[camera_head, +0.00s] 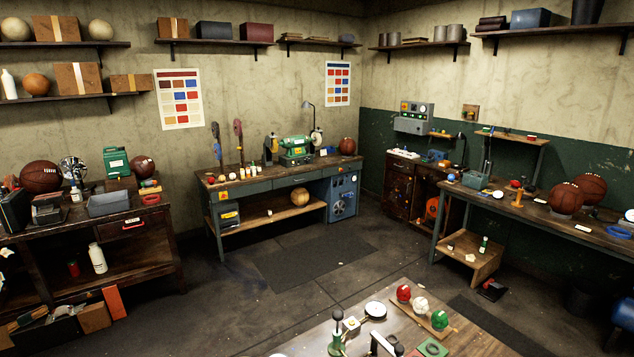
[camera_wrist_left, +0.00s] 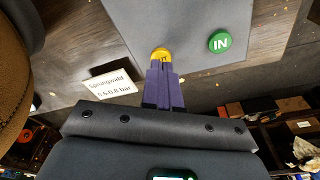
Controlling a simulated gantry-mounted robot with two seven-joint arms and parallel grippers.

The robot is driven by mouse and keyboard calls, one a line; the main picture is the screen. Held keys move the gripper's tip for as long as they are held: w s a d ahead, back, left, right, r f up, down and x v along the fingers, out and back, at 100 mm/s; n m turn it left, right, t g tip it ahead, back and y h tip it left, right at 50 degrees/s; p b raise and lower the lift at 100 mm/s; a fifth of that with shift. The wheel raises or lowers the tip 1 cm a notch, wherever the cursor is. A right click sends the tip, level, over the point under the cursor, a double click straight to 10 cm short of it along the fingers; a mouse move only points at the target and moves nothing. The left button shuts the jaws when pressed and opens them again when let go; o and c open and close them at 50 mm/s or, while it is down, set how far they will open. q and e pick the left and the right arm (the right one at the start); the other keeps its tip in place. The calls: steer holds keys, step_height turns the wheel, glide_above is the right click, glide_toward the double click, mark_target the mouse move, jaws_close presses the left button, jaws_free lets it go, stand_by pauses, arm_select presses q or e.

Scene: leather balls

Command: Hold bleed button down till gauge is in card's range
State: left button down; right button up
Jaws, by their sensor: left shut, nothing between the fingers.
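In the left wrist view my left gripper (camera_wrist_left: 163,72) has purple fingers, shut with nothing between them. Its tips are at the yellow button (camera_wrist_left: 160,53) and cover part of its lettering. I cannot tell whether the button is pressed down. A green button (camera_wrist_left: 220,42) marked IN sits to its right on the same grey panel (camera_wrist_left: 190,18). A white card (camera_wrist_left: 109,88) left of the fingers reads "Sprungwald", with a range that looks like 0.6-0.8 bar. I cannot make out a gauge reading. My right gripper is in neither view.
A brown ball (camera_wrist_left: 12,85) is at the left edge of the wrist view. The dark floor mat (camera_head: 315,262) is clear.

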arm_select(q)
steer(key=shift+f, duration=0.35)
steer(key=shift+f+b, duration=0.35)
steer(key=shift+b, duration=0.1)
steer(key=shift+f, duration=0.1)
stand_by(1.3)
step_height(320, 180, up, 6)
steer(key=p, duration=0.6)
steer(key=shift+p, duration=0.4)
stand_by(0.4)
steer(key=shift+s, duration=0.1)
